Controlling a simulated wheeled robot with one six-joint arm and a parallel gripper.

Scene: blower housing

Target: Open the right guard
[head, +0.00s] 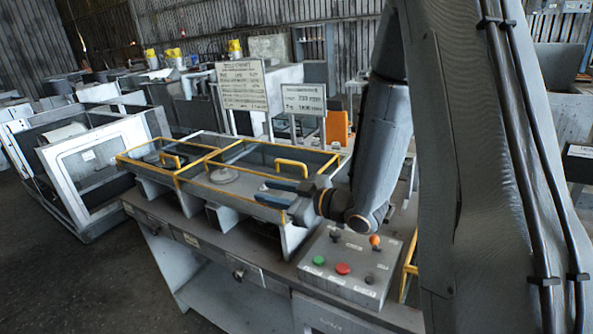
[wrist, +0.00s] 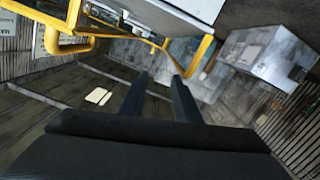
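The right guard (head: 245,206) is a yellow-framed clear cover on the bench. It lies flat, looking closed, with a raised yellow handle (head: 290,164) towards its back right. My gripper (head: 264,192) is over the front right part of this guard, in front of the handle and apart from it. Its two bluish fingers are spread with nothing between them. In the wrist view my gripper (wrist: 159,77) also shows empty, with a yellow handle-like bar (wrist: 65,46) off to the left and more yellow frame above. Whether a finger touches the frame cannot be told.
The left guard (head: 147,161), also yellow-framed, lies flat beside it. A control box (head: 343,268) with green and red buttons sits on the bench below my arm. Signs (head: 242,85) stand behind. A grey machine (head: 95,160) stands at left; the floor in front is clear.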

